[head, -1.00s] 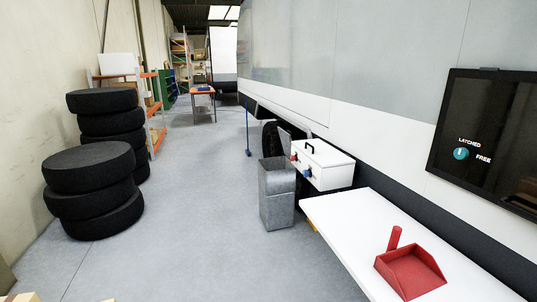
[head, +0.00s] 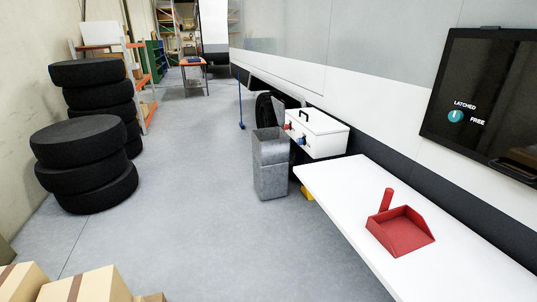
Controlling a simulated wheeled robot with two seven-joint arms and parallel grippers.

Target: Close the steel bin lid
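The steel bin (head: 270,178) is a tall grey metal box on the floor, right of the picture's middle in the head view. It stands upright beside the white box and the far end of the white bench. Its top looks open, and a grey panel that may be its lid (head: 279,110) stands raised behind it. I cannot tell for sure whether that panel joins the bin. Neither of my grippers shows in the head view.
A white bench (head: 345,205) with a red dustpan (head: 400,228) runs along the caravan at the right. Tyre stacks (head: 85,165) stand left; cardboard boxes (head: 85,287) lie at the lower left. The middle floor is clear.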

